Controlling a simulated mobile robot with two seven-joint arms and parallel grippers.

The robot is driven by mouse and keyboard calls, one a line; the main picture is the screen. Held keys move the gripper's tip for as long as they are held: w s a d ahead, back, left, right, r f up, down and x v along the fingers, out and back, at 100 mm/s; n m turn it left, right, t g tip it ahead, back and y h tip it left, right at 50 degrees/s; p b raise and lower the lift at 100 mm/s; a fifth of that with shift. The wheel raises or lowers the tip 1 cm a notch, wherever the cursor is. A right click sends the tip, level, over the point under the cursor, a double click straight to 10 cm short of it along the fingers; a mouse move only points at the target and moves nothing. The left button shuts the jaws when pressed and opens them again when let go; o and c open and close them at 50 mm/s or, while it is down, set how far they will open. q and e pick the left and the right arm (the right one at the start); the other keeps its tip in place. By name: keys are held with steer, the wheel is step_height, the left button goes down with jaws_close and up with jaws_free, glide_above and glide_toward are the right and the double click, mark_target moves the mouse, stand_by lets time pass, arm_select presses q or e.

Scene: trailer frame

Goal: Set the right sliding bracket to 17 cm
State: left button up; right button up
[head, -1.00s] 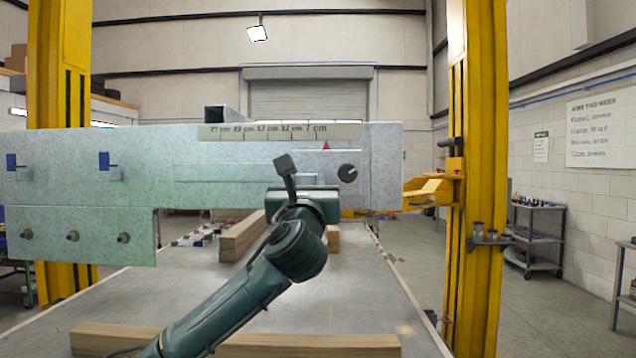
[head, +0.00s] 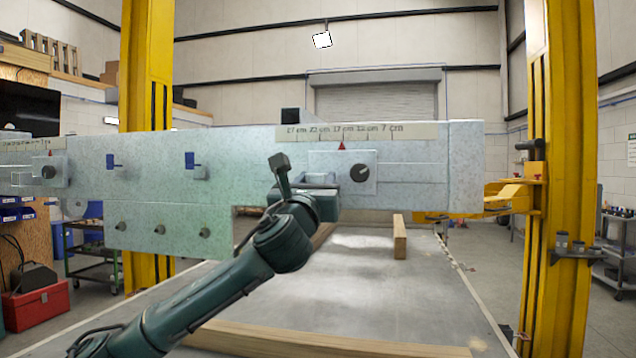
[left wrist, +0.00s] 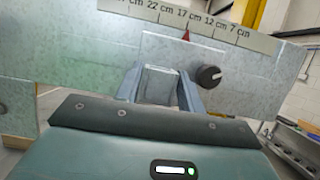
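The right sliding bracket (head: 340,182) is a pale metal plate with a black knob (head: 359,172) and a red pointer (head: 341,146). It sits on the galvanized beam (head: 420,195) under a printed scale (head: 420,131). The pointer stands at about the 17 cm mark; in the left wrist view the pointer (left wrist: 186,36) is just under the 17 cm label. My left gripper (head: 318,182) is at the bracket's left side. In the left wrist view its fingers (left wrist: 160,88) lie on either side of the bracket's pale tab (left wrist: 158,84) and appear closed on it. My right gripper is not in view.
A left sliding bracket (head: 47,172) with its own scale is at the beam's far left. Blue-marked clips (head: 195,163) and several round studs (head: 162,229) sit between. Yellow posts (head: 565,170) flank the beam. Wooden blocks (head: 400,237) lie on the grey table (head: 370,290) below.

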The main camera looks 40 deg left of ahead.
arm_select(q)
steer(key=shift+o, duration=0.8)
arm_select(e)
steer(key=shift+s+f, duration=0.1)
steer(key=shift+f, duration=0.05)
arm_select(q)
steer(key=b+v, duration=0.4)
steer(key=v, duration=0.9)
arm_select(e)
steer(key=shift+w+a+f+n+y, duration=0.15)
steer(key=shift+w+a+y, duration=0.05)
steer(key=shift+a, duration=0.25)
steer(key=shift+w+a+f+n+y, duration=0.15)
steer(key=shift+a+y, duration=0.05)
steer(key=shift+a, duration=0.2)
arm_select(q)
steer(key=shift+f, duration=0.1)
